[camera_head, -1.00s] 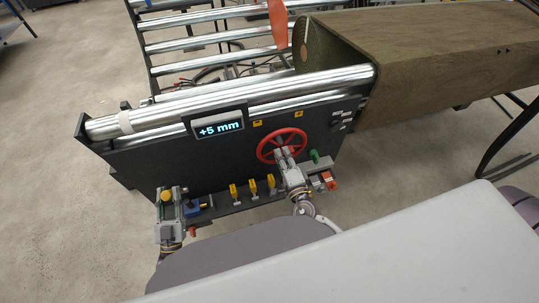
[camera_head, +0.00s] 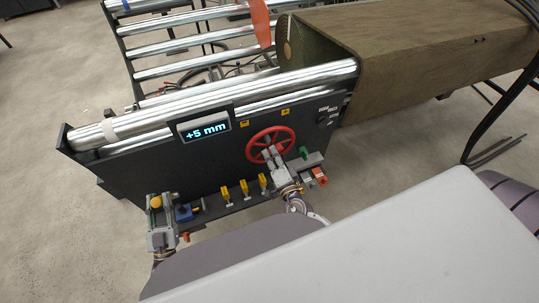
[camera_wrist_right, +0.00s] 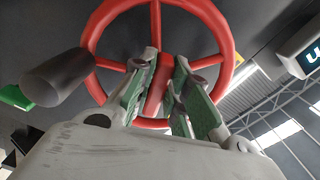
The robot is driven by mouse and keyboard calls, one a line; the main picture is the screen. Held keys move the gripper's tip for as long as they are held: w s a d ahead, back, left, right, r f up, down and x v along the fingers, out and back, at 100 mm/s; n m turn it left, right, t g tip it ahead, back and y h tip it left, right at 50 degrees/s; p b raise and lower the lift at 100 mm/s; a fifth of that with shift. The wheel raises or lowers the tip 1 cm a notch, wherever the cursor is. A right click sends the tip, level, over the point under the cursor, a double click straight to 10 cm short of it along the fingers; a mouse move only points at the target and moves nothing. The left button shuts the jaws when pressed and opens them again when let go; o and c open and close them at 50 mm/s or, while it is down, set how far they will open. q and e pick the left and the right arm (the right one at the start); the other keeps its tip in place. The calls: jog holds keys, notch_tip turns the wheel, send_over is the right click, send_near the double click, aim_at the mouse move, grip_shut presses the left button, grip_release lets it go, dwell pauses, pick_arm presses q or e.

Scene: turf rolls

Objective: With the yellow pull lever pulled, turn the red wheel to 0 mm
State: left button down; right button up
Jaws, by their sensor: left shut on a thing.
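The red wheel (camera_head: 251,148) is on the dark side panel. In the right wrist view the red wheel (camera_wrist_right: 226,60) shows its rim, spokes and a dark crank handle (camera_wrist_right: 58,77). My right gripper (camera_head: 268,155) is at the wheel. In the right wrist view its green-padded fingers (camera_wrist_right: 166,82) stand apart on either side of a red spoke; firm contact is not visible. My left gripper (camera_head: 156,207) is shut on the yellow pull lever, whose yellow knob (camera_head: 156,202) shows between its fingers. The display (camera_head: 205,130) reads +5 mm.
Several small yellow levers (camera_head: 244,189) stand between my grippers. A blue part (camera_head: 184,212) sits beside the left gripper. A green knob (camera_head: 304,153) and a red-orange part (camera_head: 319,175) are just right of the wheel. Metal rollers (camera_head: 220,88) and a large turf roll (camera_head: 420,50) lie behind.

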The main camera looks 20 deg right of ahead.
jog(key=o, duration=0.4)
jog(key=shift+a+f, duration=0.1)
jog(key=shift+a, duration=0.1)
jog(key=shift+d, duration=0.1)
jog(key=shift+r, duration=0.2)
